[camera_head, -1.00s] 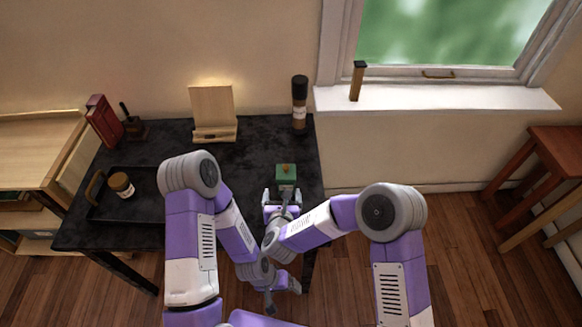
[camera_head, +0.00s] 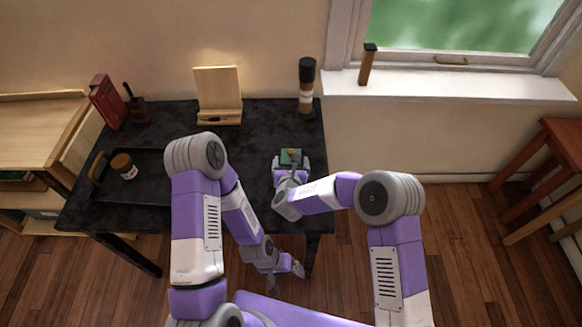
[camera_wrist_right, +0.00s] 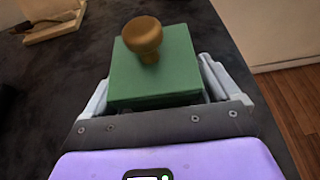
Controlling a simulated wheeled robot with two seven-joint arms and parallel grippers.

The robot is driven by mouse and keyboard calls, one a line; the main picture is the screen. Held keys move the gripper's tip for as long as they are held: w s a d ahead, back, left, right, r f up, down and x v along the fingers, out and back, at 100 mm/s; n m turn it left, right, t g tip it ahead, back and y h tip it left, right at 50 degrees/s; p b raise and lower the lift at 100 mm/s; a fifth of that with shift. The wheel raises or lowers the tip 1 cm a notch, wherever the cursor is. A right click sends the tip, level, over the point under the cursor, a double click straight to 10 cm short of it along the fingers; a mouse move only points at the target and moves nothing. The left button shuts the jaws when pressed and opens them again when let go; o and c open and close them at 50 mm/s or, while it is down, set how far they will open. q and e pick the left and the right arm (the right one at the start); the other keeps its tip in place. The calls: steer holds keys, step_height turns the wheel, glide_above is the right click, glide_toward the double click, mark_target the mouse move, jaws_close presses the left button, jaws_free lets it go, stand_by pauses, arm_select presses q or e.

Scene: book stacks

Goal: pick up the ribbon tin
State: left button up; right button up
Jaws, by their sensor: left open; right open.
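A green box with a round brown knob on top (camera_head: 290,156), which I take for the ribbon tin, stands upright near the table's right side. It fills the middle of the right wrist view (camera_wrist_right: 155,75). My right gripper (camera_head: 291,165) is open, with one finger on each side of the box; the wrist view shows the fingers (camera_wrist_right: 158,88) beside its lower walls. I cannot tell whether they touch it. In the head view the gripper hides part of the box. My left gripper (camera_head: 298,268) is open and empty, low in front of the table's front edge.
The black table (camera_head: 255,150) also bears a wooden stand (camera_head: 218,92), a dark-capped bottle (camera_head: 306,88), a red book (camera_head: 107,102) and a black tray (camera_head: 150,185) with a small jar (camera_head: 124,165). A windowsill (camera_head: 450,88) lies to the right. The table's middle is clear.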

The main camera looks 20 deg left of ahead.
steer(key=c, duration=0.9)
steer(key=shift+r, duration=0.1)
steer(key=shift+c, duration=0.2)
